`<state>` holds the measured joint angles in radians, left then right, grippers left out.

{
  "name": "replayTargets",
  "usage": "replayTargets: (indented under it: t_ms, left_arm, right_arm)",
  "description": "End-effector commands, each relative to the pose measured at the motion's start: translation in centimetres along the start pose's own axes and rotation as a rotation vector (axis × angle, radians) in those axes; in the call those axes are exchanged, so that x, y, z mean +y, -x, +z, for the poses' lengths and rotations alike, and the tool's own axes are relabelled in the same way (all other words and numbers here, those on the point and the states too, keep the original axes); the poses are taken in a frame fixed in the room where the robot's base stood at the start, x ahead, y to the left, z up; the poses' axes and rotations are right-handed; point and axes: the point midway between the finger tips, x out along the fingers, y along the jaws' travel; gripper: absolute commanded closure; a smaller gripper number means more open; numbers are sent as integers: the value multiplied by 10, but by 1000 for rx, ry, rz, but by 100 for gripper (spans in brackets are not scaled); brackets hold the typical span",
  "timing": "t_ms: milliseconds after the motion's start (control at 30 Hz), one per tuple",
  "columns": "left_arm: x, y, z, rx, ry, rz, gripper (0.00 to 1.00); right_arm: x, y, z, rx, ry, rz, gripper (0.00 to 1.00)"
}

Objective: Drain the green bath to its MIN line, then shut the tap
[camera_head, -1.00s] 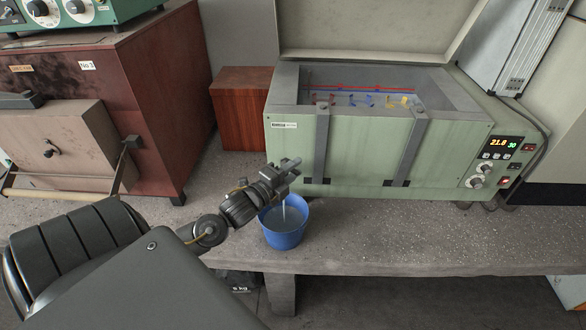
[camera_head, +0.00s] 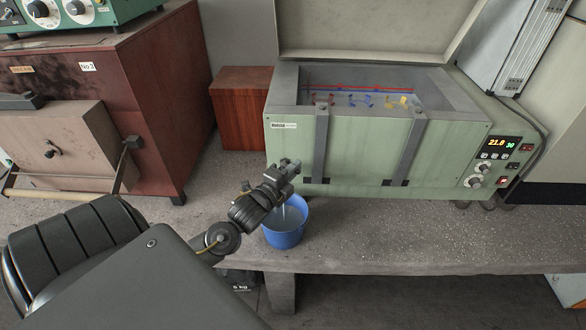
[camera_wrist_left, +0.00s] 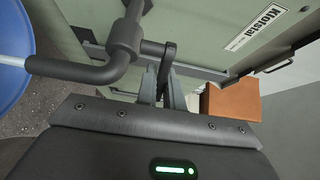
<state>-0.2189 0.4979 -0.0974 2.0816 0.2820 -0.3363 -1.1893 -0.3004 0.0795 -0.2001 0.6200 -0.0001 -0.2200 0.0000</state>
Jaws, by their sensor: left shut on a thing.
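The green bath (camera_head: 350,148) stands on the bench with its lid raised. A red line (camera_head: 372,88) runs along its inner back wall, with small blue and yellow shapes lower down; I cannot read a MIN mark or tell the exact water level. The dark tap (camera_wrist_left: 120,50) sticks out from the bath's front, its spout pointing left in the left wrist view. A thin stream runs from it into the blue bucket (camera_head: 285,228). My left gripper (camera_head: 290,168) is shut on the tap's lever (camera_wrist_left: 168,62); its fingers partly hide the lever. My right gripper is out of view.
The bath's control panel (camera_head: 492,158) with a lit display is at its right end. A red-brown block (camera_head: 242,105) stands behind and left of the bath. A beige box with a bar handle (camera_head: 62,150) is at the left. The bench's front right (camera_head: 420,235) is clear.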

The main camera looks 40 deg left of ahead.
Motion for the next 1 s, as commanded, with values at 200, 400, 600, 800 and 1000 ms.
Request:
replayTargets:
  t_ms: [200,400,600,800,1000]
  left_arm:
    - [-4,-7,-2,-175,10,5,100]
    - [-4,-12,0,-334,6,7,100]
    - [-3,-17,2,-461,3,6,100]
    - [-1,-19,4,-545,1,5,100]
    - [0,-20,6,-584,0,3,100]
  right_arm:
    - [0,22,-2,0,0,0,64]
    - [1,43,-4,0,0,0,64]
    - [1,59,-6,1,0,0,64]
    - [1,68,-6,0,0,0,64]
    - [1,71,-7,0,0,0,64]
